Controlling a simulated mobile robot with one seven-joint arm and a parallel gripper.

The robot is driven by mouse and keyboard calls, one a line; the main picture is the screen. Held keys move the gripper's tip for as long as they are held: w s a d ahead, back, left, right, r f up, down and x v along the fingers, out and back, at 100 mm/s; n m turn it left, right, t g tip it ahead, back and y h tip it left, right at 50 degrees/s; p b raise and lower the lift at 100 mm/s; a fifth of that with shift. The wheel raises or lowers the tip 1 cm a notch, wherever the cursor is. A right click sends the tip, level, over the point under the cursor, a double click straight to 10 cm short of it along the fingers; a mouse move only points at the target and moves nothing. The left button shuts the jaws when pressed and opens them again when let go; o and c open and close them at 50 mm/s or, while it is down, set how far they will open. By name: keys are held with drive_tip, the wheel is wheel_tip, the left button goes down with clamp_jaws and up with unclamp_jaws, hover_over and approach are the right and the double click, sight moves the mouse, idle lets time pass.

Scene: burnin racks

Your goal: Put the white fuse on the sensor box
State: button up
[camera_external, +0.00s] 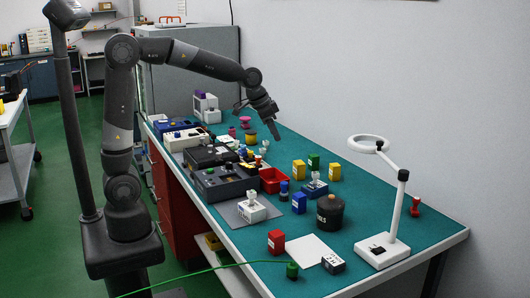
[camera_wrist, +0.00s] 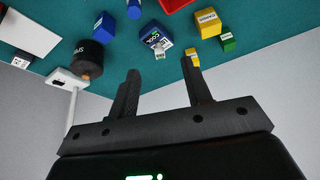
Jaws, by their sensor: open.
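My gripper (camera_external: 262,114) is open and empty, raised above the back part of the green bench. Its two spread fingers show in the wrist view (camera_wrist: 160,70). A white block with a dark label (camera_external: 252,211) stands on a grey mat near the bench's left edge, with a small white piece on top. A blue labelled box (camera_external: 315,189) stands mid-bench with a white piece (camera_external: 317,177) on it; both the blue box (camera_wrist: 153,36) and the white piece (camera_wrist: 161,53) show in the wrist view. I cannot tell which is the white fuse or the sensor box.
Black instruments (camera_external: 226,183) line the left edge beside a red bin (camera_external: 273,180). Yellow, green and blue blocks, a dark jar (camera_external: 330,212) and a white ring lamp (camera_external: 383,250) stand to the right. A white sheet (camera_external: 304,250) lies in front. The bench's right side is mostly clear.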

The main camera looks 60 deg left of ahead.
drive_tip(key=s+a+n, duration=0.1)
drive_tip(key=s+a, duration=0.2)
drive_tip(key=s, duration=1.1)
drive_tip(key=s+a+n+t+y, duration=0.1)
drive_tip(key=s+a, duration=0.3)
drive_tip(key=s, duration=0.9)
drive_tip(key=shift+s+n, duration=0.4)
drive_tip(key=shift+n, duration=0.3)
